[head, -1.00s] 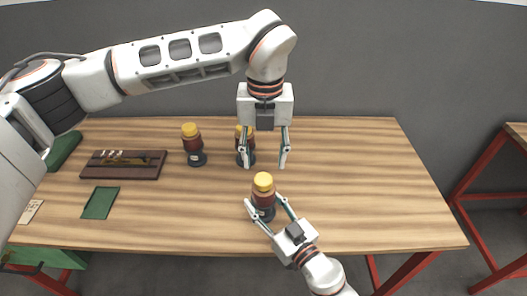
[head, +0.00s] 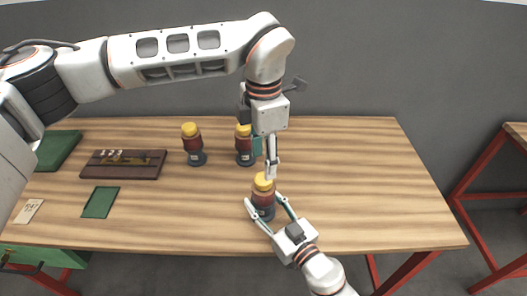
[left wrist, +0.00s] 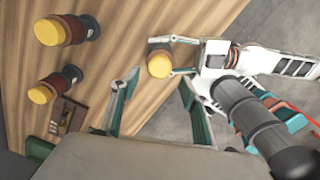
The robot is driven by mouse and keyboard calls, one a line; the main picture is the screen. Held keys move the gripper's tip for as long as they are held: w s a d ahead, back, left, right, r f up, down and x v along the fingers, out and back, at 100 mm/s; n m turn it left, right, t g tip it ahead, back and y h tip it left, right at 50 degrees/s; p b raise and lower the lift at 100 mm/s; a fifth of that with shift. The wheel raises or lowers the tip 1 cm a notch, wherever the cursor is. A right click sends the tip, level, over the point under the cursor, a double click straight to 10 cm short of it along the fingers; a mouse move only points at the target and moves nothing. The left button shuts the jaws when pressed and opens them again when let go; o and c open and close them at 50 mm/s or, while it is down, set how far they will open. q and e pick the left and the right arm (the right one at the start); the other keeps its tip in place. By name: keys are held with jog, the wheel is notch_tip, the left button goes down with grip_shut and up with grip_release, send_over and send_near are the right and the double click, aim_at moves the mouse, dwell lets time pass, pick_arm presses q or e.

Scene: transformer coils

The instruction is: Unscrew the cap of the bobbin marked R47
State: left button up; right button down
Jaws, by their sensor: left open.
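The front bobbin (head: 264,199) has a yellow cap (head: 262,182), a reddish-brown body and a dark base. It stands upright near the table's front edge. My right gripper (head: 263,200) has its fingers on both sides of its body and appears closed on it. My left gripper (head: 271,172) is open, pointing down just above the cap, seen edge-on. In the left wrist view the cap (left wrist: 159,64) lies just beyond and between the left fingertips (left wrist: 159,76). Two similar bobbins stand further back, one at the left (head: 194,146) and one in the middle (head: 243,146). No marking is readable.
A dark brown tray (head: 95,172) with small parts lies at the left. Beside it are a green mat (head: 100,203), a green tray (head: 62,150) and a small card (head: 29,211). The right half of the wooden table (head: 370,185) is clear.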

aim_at(263, 178)
pick_arm(q)
jog(key=shift+f, duration=3.2)
jog(key=c, duration=1.1)
jog(key=n, duration=0.3)
jog(key=shift+r, duration=0.2)
jog(key=shift+r, duration=0.95)
jog(key=shift+r, duration=0.1)
